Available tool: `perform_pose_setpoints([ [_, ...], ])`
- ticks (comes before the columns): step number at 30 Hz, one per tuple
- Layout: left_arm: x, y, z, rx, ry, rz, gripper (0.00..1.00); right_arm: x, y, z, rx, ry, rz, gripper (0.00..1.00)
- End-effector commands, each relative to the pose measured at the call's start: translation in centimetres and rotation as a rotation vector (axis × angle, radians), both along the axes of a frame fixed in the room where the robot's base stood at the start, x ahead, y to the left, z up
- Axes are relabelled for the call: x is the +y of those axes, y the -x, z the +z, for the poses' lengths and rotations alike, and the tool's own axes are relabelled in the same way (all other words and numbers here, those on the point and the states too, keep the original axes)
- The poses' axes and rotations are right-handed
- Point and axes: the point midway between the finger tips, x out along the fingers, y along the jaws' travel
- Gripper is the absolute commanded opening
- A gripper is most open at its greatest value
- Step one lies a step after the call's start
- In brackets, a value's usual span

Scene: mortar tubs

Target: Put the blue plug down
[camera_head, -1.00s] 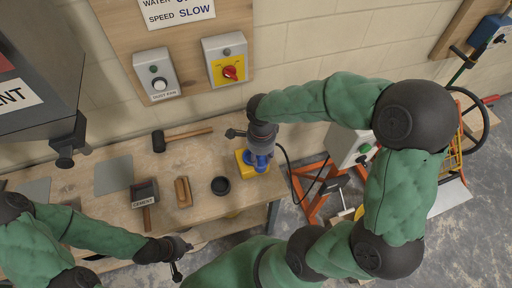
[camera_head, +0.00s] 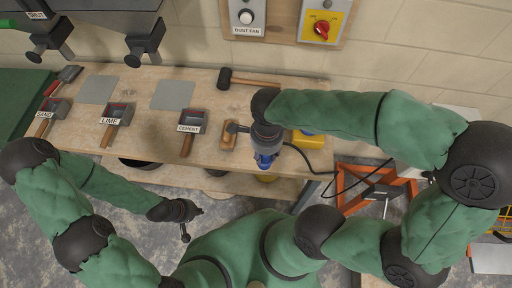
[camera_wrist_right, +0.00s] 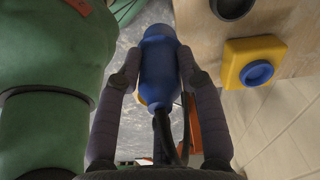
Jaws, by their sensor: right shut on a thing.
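The blue plug (camera_head: 266,160) is held in my right gripper (camera_head: 266,143), near the front edge of the bench. In the right wrist view the plug (camera_wrist_right: 160,72) sits between both fingers, with floor behind it and its black cable trailing back toward the wrist. The yellow socket box (camera_head: 308,140) stands on the bench to the right of the plug, apart from it. Its blue socket face (camera_wrist_right: 257,72) shows in the right wrist view. My left gripper (camera_head: 187,222) hangs in front of the bench, away from the plug; its finger opening is unclear.
The wooden bench (camera_head: 215,125) holds scoops labelled sand (camera_head: 50,112), lime (camera_head: 116,118) and cement (camera_head: 193,124), a wooden-handled tool (camera_head: 229,138) and a mallet (camera_head: 250,81). A black round dish (camera_wrist_right: 232,6) lies near the socket box. An orange frame (camera_head: 375,185) stands right of the bench.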

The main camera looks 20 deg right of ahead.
Motion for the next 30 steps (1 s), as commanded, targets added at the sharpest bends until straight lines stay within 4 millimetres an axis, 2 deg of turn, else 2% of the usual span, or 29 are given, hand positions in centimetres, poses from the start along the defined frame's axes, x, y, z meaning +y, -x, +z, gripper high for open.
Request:
perform_pose_setpoints([
  [5,0.0,0.0,-0.8,-0.001,0.000,-0.001,0.00,-0.7,-1.2,-1.1,0.003,0.001,-0.002,0.01],
  [16,0.0,-0.1,-2.5,-0.001,0.000,-0.001,0.00,-5.0,-7.7,-4.6,0.003,0.001,-0.003,0.00],
  [22,0.0,0.0,-3.6,-0.001,0.000,-0.001,0.00,-6.4,-9.8,-7.9,0.003,0.001,0.001,0.01],
  [30,0.0,0.0,-4.0,-0.001,0.000,-0.001,0.00,-7.1,-11.0,-9.3,0.000,0.000,0.002,0.01],
])
